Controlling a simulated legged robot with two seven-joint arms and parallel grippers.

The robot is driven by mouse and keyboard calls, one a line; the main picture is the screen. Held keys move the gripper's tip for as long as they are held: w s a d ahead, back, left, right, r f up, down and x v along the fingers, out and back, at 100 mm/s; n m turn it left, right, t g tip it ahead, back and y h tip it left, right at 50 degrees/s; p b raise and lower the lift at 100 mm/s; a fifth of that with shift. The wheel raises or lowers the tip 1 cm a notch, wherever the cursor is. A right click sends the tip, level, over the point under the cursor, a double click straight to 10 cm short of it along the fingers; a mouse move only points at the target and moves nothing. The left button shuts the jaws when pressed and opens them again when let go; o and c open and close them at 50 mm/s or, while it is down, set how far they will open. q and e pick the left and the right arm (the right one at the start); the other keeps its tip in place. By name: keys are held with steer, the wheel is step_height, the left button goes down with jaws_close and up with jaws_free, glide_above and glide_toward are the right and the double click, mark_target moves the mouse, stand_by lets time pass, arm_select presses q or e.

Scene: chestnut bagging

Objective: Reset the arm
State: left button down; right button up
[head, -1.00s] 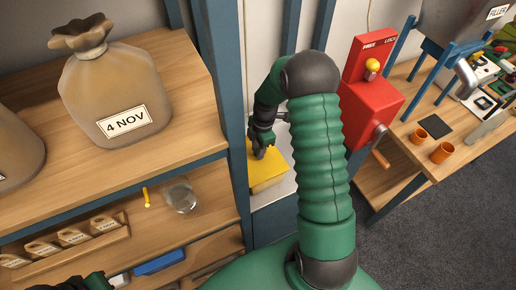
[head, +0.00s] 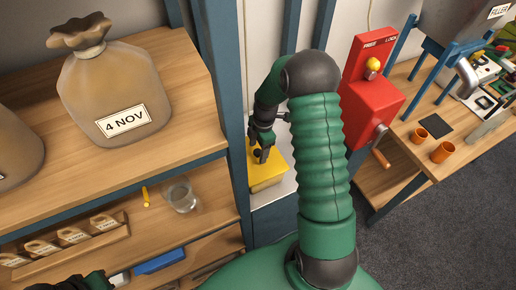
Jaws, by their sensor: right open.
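My right arm, green with dark joints, rises from the bottom middle and bends over toward the left. Its gripper (head: 262,154) is open and points down over a yellow block (head: 268,176) on a pale surface. I cannot tell whether the fingertips touch the block. My left gripper (head: 104,282) shows only in part at the bottom left edge, by the lower shelf, and its jaws cannot be made out.
A tied sack labelled 4 NOV (head: 108,85) stands on the upper wooden shelf. A glass jar (head: 181,195) and a tag rack (head: 70,240) are below. A blue post (head: 222,110) stands left of my right gripper. A red crank box (head: 370,105) is at right.

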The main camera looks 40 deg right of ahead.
steer(key=shift+o, duration=0.5)
steer(key=shift+r+p, duration=2.85)
steer(key=shift+r, duration=0.75)
steer(key=shift+f, duration=0.1)
jaws_close()
steer(key=shift+f, duration=0.15)
steer(key=shift+f+b, duration=1.85)
steer(key=shift+f, duration=0.75)
